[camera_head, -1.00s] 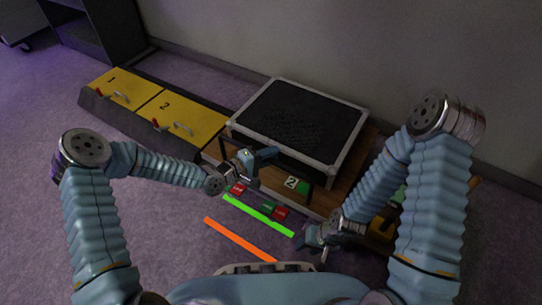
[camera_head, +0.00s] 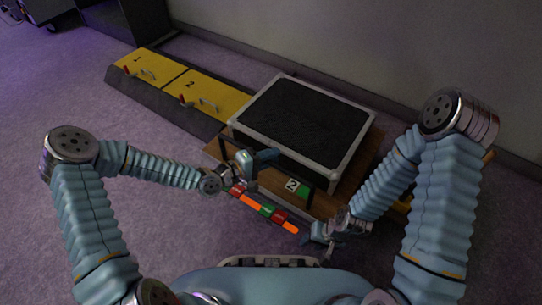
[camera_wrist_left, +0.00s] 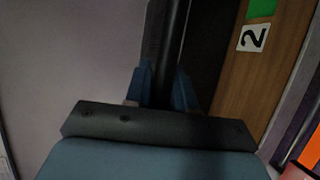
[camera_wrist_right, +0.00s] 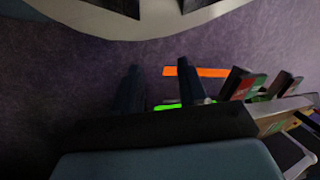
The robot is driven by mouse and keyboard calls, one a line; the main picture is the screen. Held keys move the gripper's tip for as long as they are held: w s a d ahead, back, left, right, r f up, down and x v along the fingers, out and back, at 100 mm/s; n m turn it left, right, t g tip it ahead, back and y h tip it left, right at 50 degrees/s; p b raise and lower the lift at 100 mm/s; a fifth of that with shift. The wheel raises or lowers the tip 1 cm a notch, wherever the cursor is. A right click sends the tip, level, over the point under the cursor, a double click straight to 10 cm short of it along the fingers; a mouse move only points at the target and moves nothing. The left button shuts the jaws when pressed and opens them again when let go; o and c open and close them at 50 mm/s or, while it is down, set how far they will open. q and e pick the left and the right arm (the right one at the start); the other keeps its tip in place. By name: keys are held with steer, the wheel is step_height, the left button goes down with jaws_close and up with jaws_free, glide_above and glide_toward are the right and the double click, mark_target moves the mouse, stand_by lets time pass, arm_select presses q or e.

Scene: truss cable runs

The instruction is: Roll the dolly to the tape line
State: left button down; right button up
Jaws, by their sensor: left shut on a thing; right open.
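The dolly (camera_head: 213,155) is a wooden board carrying a black-topped case with a pale frame (camera_head: 350,150). A number 2 card with a green patch (camera_head: 297,187) shows on it. My left gripper (camera_head: 258,160) is shut on the dolly's dark bar (camera_wrist_left: 166,50). Red and green pieces (camera_head: 276,214) stick out at the dolly's front edge. The orange tape line (camera_head: 252,203) lies at that edge, partly hidden by these pieces. A green tape line (camera_wrist_right: 168,107) shows only in the right wrist view. My right gripper (camera_head: 322,236) is open and empty beside the dolly's front right corner.
Yellow panels numbered 1 and 2 with handles (camera_head: 180,85) sit in a dark low housing at the back left. A wall (camera_head: 300,40) runs behind the dolly.

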arm_select(q)
steer(key=c, duration=1.1)
jaws_free()
steer(key=shift+o, duration=0.2)
steer(key=shift+a, duration=0.1)
steer(key=p+v, duration=0.2)
steer(key=v, duration=1.1)
steer(key=shift+s+a, duration=0.25)
steer(key=shift+r, duration=0.1)
